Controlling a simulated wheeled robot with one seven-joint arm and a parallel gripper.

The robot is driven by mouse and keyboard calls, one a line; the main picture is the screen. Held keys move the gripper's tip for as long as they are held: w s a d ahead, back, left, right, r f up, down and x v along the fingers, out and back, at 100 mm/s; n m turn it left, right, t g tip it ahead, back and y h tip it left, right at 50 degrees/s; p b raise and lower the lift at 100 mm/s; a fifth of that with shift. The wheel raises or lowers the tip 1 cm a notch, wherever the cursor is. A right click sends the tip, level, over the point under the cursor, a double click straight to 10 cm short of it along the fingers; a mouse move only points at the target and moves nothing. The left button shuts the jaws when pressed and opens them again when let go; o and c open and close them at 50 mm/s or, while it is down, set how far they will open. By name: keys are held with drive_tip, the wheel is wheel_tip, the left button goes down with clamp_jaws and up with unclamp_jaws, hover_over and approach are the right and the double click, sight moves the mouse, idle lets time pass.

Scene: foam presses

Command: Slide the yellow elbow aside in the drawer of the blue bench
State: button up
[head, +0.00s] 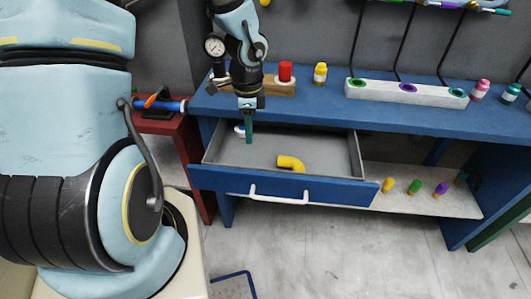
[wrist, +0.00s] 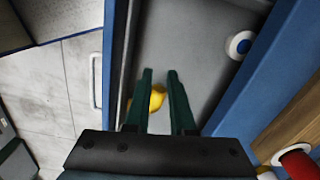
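The yellow elbow (head: 290,163) lies on the grey floor of the open drawer (head: 320,190) of the blue bench (head: 440,120), near the drawer's front wall. My gripper (head: 249,142) points down over the left back part of the drawer, to the left of the elbow and apart from it. In the wrist view the two dark green fingers (wrist: 160,72) stand apart with nothing held. The elbow (wrist: 157,97) shows beyond them, partly hidden by the fingers. A white and blue round piece (wrist: 240,45) lies in the drawer, partly hidden behind my gripper in the head view (head: 239,129).
On the bench top stand a red cylinder (head: 285,71) on a wooden block, a yellow bottle (head: 320,73) and a white rack (head: 405,92). Several small coloured pieces lie on the lower shelf (head: 435,203). A red table (head: 160,125) stands to the left. The drawer floor is mostly clear.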

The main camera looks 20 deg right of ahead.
drive_tip(key=shift+s+d+f+m, duration=0.1)
drive_tip(key=shift+d+f+m, duration=0.25)
drive_tip(key=shift+d+m, duration=0.25)
drive_tip(key=shift+s+d+f+m, duration=0.1)
drive_tip(key=shift+d+f+m, duration=0.25)
drive_tip(key=shift+d+m, duration=0.2)
drive_tip(key=shift+c, duration=1.4)
wheel_tip(320, 180, down, 10)
drive_tip(key=shift+b, duration=0.4)
clamp_jaws()
drive_tip(key=d, duration=0.1)
drive_tip(key=s+d+p, duration=0.1)
drive_tip(key=d, duration=0.1)
drive_tip(key=shift+s+r, duration=0.1)
drive_tip(key=shift+s, duration=0.15)
drive_tip(key=shift+s+d, duration=0.15)
drive_tip(key=shift+d, duration=0.2)
drive_tip(key=s+d, duration=0.2)
drive_tip(key=d, duration=0.2)
drive_tip(key=s+d, duration=0.2)
drive_tip(key=d, duration=0.2)
drive_tip(key=s+d+b, duration=0.1)
drive_tip(key=s+d, duration=0.1)
drive_tip(key=d, duration=0.2)
drive_tip(key=shift+s+d, duration=0.2)
drive_tip(key=shift+w+a, duration=0.1)
